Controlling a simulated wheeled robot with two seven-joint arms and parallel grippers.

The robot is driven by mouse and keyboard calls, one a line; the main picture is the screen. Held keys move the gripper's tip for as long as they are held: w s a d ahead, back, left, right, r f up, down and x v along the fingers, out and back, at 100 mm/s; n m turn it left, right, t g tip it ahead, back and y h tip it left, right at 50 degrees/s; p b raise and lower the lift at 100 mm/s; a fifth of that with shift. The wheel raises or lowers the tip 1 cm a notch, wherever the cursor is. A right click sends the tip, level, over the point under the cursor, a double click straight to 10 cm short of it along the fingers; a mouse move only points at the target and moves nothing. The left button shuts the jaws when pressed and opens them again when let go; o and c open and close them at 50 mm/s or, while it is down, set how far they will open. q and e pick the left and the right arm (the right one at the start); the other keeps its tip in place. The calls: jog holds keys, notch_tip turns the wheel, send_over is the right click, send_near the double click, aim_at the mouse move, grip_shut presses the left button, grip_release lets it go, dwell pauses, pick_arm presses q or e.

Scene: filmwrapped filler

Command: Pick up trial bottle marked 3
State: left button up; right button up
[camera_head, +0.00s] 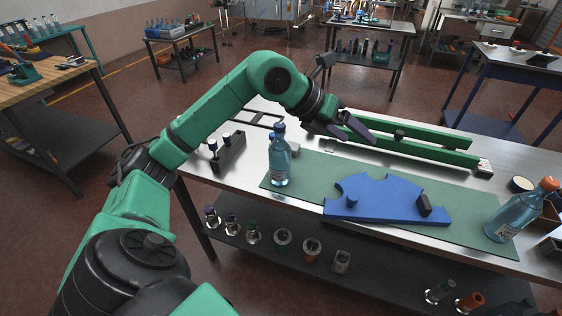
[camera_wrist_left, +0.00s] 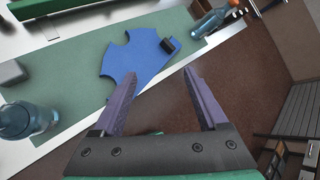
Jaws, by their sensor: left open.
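A clear blue bottle (camera_head: 280,168) with a blue cap stands upright at the left end of the green mat (camera_head: 308,168). It also shows at the lower left of the left wrist view (camera_wrist_left: 24,120). I cannot read a number 3 on either bottle. My left gripper (camera_head: 355,134) is open and empty above the table's back part, apart from both bottles. My right gripper is out of view.
A blue plate-like fixture (camera_head: 385,203) lies on the mat between the bottles. Green rails (camera_head: 415,148) run along the table's back. A dark rack (camera_head: 228,153) stands at the left. Several small capped bottles stand on the lower shelf (camera_head: 370,267).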

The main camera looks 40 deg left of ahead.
pick_arm(q)
jog(key=a+n+y, duration=0.2)
jog(key=a+y, duration=0.3)
jog(key=a, duration=0.5)
jog(key=n+g+y, duration=0.2)
jog(key=y, duration=0.1)
send_near(280, 126)
jog(key=p+x, duration=0.1)
jog(key=x, duration=0.7)
jog(key=shift+w+p, duration=0.2)
jog(key=shift+p, duration=0.2)
jog(key=p+x, duration=0.1)
jog(key=x, duration=0.1)
jog(key=p+x, duration=0.2)
jog(key=x, duration=0.1)
jog(key=shift+s+a+f, duration=0.1)
jog(key=shift+a, duration=0.15)
jog(key=shift+w+a+f, duration=0.1)
jog(key=shift+w+f, duration=0.15)
jog(key=shift+f, duration=0.2)
jog(key=shift+s, duration=0.1)
grip_shut()
jog(key=shift+r, duration=0.1)
jog(key=shift+r, duration=0.1)
